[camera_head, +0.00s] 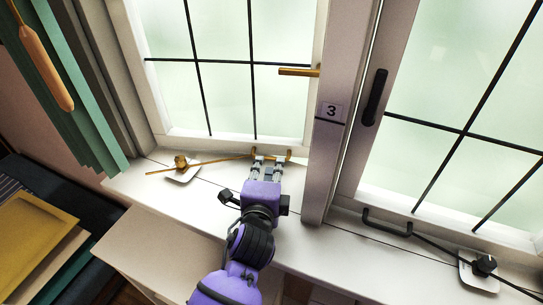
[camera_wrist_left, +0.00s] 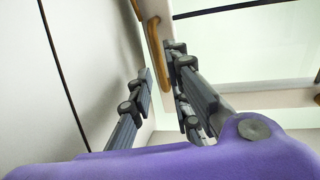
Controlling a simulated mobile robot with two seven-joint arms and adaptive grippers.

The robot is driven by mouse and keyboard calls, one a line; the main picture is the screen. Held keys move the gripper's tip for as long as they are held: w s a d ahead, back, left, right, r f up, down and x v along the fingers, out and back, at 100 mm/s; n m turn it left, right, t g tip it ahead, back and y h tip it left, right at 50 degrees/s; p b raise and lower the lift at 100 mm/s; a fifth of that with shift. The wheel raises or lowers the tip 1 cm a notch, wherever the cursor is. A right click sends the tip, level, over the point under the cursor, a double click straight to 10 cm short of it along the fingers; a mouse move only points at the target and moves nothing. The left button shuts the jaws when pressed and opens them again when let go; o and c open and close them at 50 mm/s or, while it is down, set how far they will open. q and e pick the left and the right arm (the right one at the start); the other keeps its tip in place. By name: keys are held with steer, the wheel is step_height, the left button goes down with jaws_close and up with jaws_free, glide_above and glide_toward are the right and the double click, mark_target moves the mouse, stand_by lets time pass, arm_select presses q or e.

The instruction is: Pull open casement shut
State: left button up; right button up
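The left window sash (camera_head: 225,138) has a white frame, pale panes, black glazing bars and a brass lever handle (camera_head: 298,72). I cannot tell how far ajar it stands. A brass pull (camera_head: 289,153) sits low on it; brass also shows in the left wrist view (camera_wrist_left: 185,72). A brass stay bar (camera_head: 215,160) runs over the sill from a peg on a white plate. My left gripper (camera_head: 269,160) is at the brass pull, its fingers apart and partly covering it. Contact is unclear. My right gripper is out of view.
A post with a "3" label (camera_head: 331,111) divides the windows. The right sash (camera_head: 355,185) has a black handle (camera_head: 375,97), a black pull (camera_head: 387,224) and a black stay. Green curtain strips hang at left. A yellow tray (camera_head: 35,228) lies lower left.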

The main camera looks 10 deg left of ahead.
mark_target(271, 159)
arm_select(q)
steer(key=x, duration=0.5)
steer(key=shift+w+f, duration=0.1)
steer(key=shift+w, duration=0.05)
jaws_close()
